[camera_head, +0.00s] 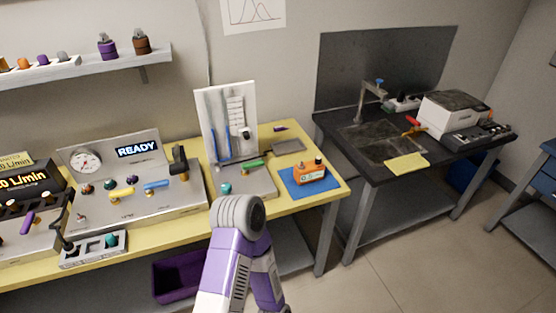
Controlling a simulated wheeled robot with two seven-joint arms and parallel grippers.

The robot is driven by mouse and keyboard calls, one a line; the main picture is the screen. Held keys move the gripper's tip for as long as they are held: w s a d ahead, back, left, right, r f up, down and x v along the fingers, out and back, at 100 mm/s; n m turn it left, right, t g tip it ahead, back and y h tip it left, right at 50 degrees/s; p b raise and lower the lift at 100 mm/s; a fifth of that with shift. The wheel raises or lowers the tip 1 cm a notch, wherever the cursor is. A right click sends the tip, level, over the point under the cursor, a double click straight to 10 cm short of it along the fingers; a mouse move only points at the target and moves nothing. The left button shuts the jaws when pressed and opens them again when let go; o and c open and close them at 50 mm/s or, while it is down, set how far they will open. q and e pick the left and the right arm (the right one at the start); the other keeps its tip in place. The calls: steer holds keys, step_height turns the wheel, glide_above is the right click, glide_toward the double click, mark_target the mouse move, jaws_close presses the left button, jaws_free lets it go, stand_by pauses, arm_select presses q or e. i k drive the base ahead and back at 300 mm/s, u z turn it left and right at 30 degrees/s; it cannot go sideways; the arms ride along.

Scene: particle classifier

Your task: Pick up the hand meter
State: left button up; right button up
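An orange boxy device with dark knobs on top, which looks like the hand meter (309,174), sits on a blue mat (289,184) at the right end of the yellow bench. One of my arms, purple and white with a grey rounded joint, rises from the bottom centre in front of the bench, left of the orange device and apart from it in the picture. I see no gripper fingers on it and cannot tell which arm it is. Neither gripper shows.
A panel with a READY display (137,149) and a grey stand with a white upright board (228,120) occupy the yellow bench (332,190). A dark sink table (437,160) with a white machine (455,108) stands right, across a gap. A purple bin (180,280) sits below.

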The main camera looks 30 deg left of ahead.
mark_target(305, 172)
steer(key=u, duration=0.8)
steer(key=i, duration=0.65)
steer(key=u, duration=0.7)
